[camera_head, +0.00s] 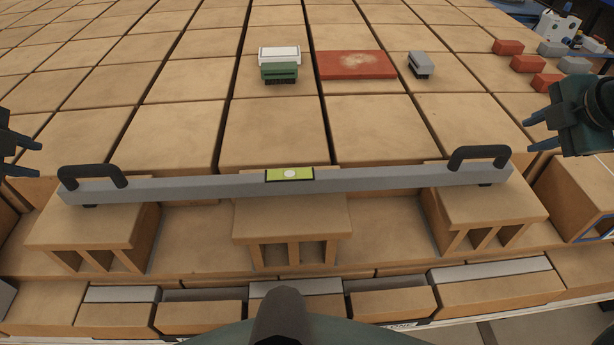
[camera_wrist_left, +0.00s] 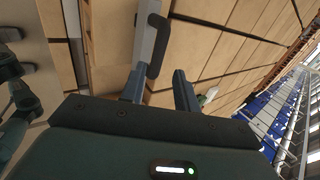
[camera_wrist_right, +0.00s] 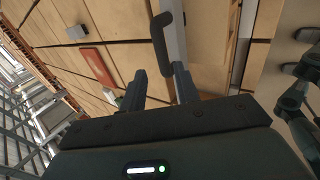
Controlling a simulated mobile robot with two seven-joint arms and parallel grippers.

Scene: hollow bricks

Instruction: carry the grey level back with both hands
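The grey level (camera_head: 215,186) is a long bar with a yellow-green vial in its middle and a black handle near each end. It lies across several hollow bricks (camera_head: 292,220). My left gripper (camera_head: 38,158) is open and empty, left of the left handle (camera_head: 92,178); that handle also shows ahead of the fingers in the left wrist view (camera_wrist_left: 156,45). My right gripper (camera_head: 528,136) is open and empty, right of the right handle (camera_head: 479,153); that handle shows beyond the fingers in the right wrist view (camera_wrist_right: 160,45). Neither gripper touches the level.
Behind the level, a flat field of bricks carries a green-and-white brush (camera_head: 279,66), a red slab (camera_head: 355,65) and a small grey block (camera_head: 421,65). Several red and grey blocks (camera_head: 527,63) lie at the far right. Grey-topped bricks (camera_head: 490,270) line the front edge.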

